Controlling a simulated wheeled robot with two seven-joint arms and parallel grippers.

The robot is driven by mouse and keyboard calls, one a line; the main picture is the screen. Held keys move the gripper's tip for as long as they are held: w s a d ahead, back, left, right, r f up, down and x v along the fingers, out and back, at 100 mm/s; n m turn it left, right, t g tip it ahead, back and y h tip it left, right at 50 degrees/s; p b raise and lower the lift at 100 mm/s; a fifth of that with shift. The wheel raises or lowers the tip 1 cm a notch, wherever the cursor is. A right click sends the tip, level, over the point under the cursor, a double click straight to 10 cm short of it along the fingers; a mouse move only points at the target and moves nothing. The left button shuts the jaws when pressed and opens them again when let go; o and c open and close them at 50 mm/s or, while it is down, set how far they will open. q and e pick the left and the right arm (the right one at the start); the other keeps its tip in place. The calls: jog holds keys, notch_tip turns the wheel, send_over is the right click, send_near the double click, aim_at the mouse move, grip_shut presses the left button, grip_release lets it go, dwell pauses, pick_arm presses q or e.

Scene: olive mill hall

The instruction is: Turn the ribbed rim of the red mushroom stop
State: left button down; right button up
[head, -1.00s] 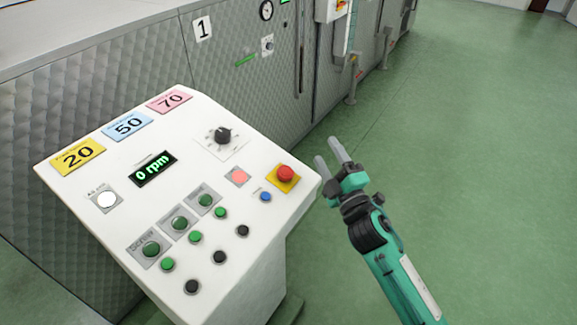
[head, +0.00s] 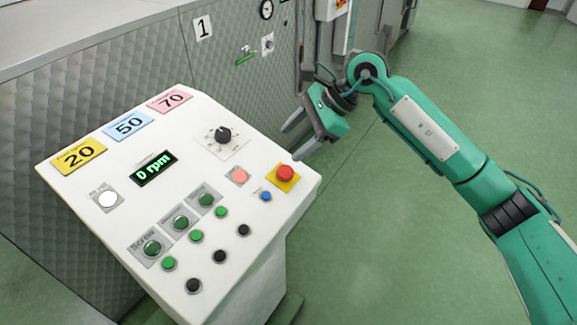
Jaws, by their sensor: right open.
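The red mushroom stop (head: 286,173) sits on a yellow square plate near the right edge of the white control panel (head: 110,240). Its top shows fully and nothing covers it; the ribs on its rim are too small to make out. My right gripper (head: 292,142) is open and empty, its two grey fingers pointing left and down. It is above and behind the stop in the picture, near the panel's back right edge, and apart from the stop. My left gripper is not in view.
Close to the stop are a blue button (head: 266,196) and a pinkish lit button (head: 240,176). A black rotary knob (head: 223,135) stands farther back. The display (head: 154,169) reads 0 rpm. Metal-clad machinery (head: 130,80) stands behind; green floor (head: 400,240) lies open at right.

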aim_at(287, 170)
jog(key=w+d+t+h, duration=0.1)
jog(key=w+d+h, duration=0.1)
jog(key=d+h, duration=0.15)
jog(key=shift+n+y, duration=0.3)
jog(key=shift+y, duration=0.05)
jog(key=p+x, duration=0.4)
jog(key=x, duration=0.7)
jog(key=shift+f+p, duration=0.15)
jog(key=shift+p, duration=0.15)
jog(key=shift+a+f, duration=0.25)
jog(key=shift+f, duration=0.4)
